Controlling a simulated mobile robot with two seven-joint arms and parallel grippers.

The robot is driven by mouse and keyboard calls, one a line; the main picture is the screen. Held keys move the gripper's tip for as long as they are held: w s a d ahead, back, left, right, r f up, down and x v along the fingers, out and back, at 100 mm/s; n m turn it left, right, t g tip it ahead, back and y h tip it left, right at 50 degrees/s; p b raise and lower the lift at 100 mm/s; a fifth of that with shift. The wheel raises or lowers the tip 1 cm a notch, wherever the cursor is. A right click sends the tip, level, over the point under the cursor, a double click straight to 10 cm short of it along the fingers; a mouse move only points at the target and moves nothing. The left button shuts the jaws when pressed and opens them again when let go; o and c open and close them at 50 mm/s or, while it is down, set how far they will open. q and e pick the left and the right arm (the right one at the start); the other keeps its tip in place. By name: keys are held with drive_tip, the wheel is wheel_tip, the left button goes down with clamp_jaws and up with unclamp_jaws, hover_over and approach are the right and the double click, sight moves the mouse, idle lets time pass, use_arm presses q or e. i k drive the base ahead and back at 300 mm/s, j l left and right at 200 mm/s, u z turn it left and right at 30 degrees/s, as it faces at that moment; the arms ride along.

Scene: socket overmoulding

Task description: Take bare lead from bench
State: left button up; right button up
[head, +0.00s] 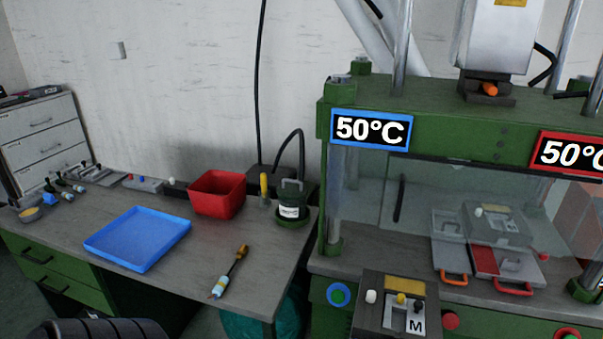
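Several more small leads or plugs (68,188) lie at the far left of the bench, too small to make out well. Neither of my grippers is in view. A dark ribbed part at the bottom left may be mine.
An empty blue tray (101,246) sits mid-bench. Behind are a red bin (217,209), a yellow-handled tool (264,188) and a dark green pot (292,205). A green press (336,245) with a clear guard and 50°C signs stands right, its control box (372,318) in front.

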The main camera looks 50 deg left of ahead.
sight(220, 285)
drive_tip(key=u, duration=0.8)
drive_tip(key=k+l+u, duration=0.1)
drive_tip(key=u, duration=1.15)
